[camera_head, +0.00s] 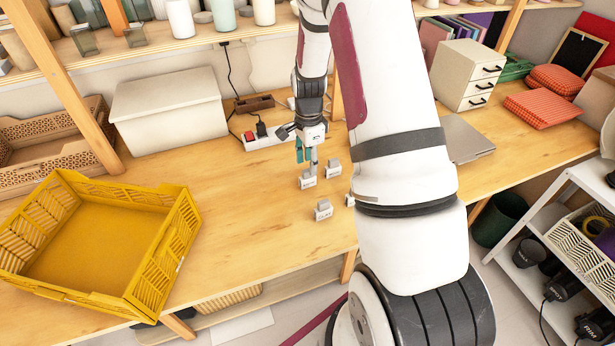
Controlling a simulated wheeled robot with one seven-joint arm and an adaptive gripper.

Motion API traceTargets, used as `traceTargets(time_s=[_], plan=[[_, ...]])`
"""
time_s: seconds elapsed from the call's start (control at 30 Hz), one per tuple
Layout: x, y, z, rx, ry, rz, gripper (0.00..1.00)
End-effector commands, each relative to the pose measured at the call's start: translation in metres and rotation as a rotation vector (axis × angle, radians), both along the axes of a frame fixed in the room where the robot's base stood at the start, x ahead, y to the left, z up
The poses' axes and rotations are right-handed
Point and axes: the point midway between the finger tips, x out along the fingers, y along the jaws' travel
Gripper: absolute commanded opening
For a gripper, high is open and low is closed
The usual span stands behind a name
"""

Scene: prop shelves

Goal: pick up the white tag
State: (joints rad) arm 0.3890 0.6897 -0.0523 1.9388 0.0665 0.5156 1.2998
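Several small white and grey objects, which look like tags, stand on the wooden table in the head view. One white tag (308,181) is directly below my gripper. Another (332,169) is just right of it, a third (323,210) is nearer the front edge, and one more (350,200) is partly hidden by my arm. My gripper (312,162) points down at the first tag, with its fingertips at or just above its top. I cannot tell whether they touch it or how far apart the fingers are. Which tag the task means is not clear.
A yellow crate (185,218) stands at the left front. A white box (170,112) and a power strip (270,139) are behind. A grey flat laptop-like object (464,138) and a drawer unit (466,76) are right of my arm. The table between crate and tags is clear.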

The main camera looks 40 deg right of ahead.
Motion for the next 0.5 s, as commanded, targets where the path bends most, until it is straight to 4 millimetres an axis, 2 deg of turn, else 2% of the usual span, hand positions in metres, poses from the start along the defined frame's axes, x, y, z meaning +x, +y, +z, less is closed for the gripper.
traceTargets(time_s=[0.17,0.5], plan=[[0.0,0.001,-0.011,0.001,0.0,0.002,0.39],[0.002,0.002,-0.052,0.001,0.001,0.0,0.39]])
